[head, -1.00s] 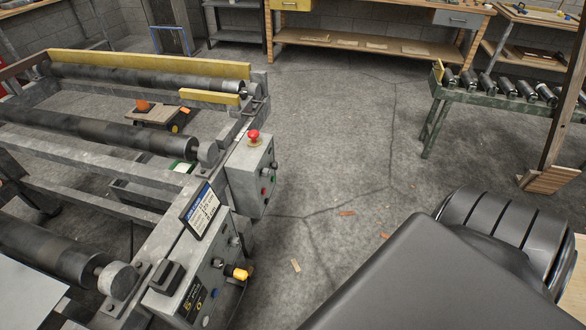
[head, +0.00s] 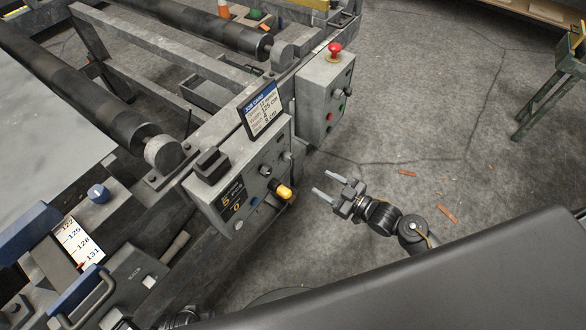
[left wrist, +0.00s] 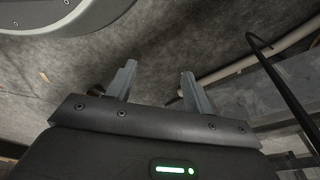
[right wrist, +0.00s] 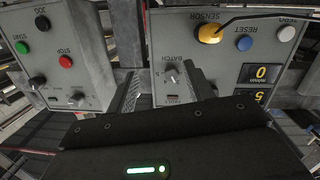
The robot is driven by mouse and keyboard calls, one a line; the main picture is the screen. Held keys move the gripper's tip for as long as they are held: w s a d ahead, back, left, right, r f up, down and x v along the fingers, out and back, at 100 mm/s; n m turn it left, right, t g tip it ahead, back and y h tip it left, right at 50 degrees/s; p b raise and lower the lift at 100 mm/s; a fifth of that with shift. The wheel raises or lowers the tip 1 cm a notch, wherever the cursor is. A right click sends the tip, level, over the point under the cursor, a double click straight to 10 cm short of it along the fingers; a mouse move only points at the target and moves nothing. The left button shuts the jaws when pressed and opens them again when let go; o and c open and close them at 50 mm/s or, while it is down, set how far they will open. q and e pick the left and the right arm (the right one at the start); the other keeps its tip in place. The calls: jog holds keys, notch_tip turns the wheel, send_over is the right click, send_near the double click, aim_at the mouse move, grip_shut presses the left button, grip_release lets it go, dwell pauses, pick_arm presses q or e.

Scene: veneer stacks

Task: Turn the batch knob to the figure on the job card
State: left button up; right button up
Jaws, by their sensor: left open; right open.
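The batch knob (right wrist: 172,75) is a small grey knob on the grey control panel (right wrist: 220,60), under its BATCH label in the right wrist view. My right gripper (right wrist: 165,76) is open, its fingers apart with the knob seen between them; contact does not show. In the head view my right gripper (head: 325,183) is to the right of the panel and empty. The job card (head: 263,112) stands tilted on top of the panel; "125 cm" shows, other lines are small. The panel display (head: 232,197) shows 5 and 0. My left gripper (left wrist: 158,72) is open and empty.
A yellow sensor (head: 284,192) sticks out from the panel. A second box with a red mushroom button (head: 335,48) stands beyond it. The floor to the right is open, with small scraps.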

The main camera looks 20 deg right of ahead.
jog(key=n+y, duration=0.2)
send_near(290, 159)
jog(key=x, duration=0.8)
jog(key=shift+w+a+f+b, duration=0.1)
jog(key=shift+w+a+b, duration=0.05)
jog(key=shift+w+b, duration=0.15)
jog(key=shift+w+a, duration=0.2)
pick_arm(q)
jog(key=shift+w+d+r, duration=0.1)
jog(key=shift+w+r, duration=0.3)
jog(key=shift+r, duration=0.25)
jog(key=shift+w+d+r, duration=0.1)
jog(key=shift+w+r, duration=0.3)
jog(key=shift+r, duration=0.2)
pick_arm(e)
jog(key=c, duration=1)
pick_arm(q)
jog(key=shift+s, duration=0.25)
